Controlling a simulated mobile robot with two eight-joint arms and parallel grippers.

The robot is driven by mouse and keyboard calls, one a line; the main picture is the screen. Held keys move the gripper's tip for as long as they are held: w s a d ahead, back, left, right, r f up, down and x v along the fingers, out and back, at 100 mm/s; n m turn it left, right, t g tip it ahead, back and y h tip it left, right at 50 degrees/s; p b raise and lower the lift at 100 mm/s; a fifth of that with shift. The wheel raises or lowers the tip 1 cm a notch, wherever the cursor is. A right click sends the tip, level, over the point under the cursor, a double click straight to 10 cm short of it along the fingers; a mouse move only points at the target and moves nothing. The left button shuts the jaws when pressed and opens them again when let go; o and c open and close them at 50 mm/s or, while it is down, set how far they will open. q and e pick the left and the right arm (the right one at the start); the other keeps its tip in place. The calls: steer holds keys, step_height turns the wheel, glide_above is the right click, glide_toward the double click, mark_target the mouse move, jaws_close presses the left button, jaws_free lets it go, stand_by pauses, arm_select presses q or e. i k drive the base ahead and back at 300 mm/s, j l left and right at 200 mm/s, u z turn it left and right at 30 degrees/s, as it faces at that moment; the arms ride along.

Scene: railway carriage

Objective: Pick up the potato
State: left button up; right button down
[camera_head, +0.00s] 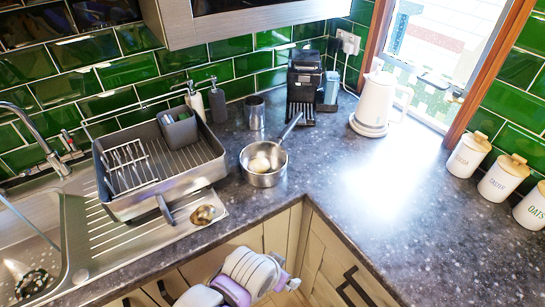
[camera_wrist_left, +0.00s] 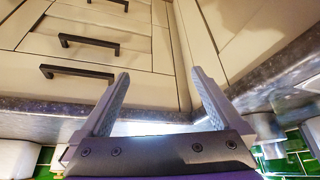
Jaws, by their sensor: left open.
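A pale, rounded potato (camera_head: 260,164) lies in a small metal saucepan (camera_head: 265,180) on the worktop, left of the inner corner. The pan's handle points up and to the right. Another pale lump may lie beside the potato; I cannot tell. My left gripper (camera_wrist_left: 160,75) is open and empty in the left wrist view, facing the cupboard fronts. In the head view my white and purple left arm comes in at the bottom, with its gripper (camera_head: 290,284) below the worktop edge, in front of the cupboards and well below the pan. My right gripper is not in view.
A grey dish rack (camera_head: 160,199) and a metal ladle (camera_head: 203,215) sit left of the pan, beside the sink (camera_head: 30,250). A metal cup (camera_head: 255,112), black coffee machine (camera_head: 302,85) and white kettle (camera_head: 375,105) stand behind. Worktop right of the pan is clear. Drawer handles (camera_wrist_left: 90,42) protrude below.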

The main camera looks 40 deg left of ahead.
mark_target(204, 213)
steer(key=u, duration=0.4)
steer(key=j+u, duration=0.15)
steer(key=u, duration=0.3)
steer(key=k+j+u, duration=0.1)
steer(key=u, duration=0.75)
steer(key=i+l, duration=0.1)
steer(key=l, duration=0.45)
steer(key=i, duration=0.05)
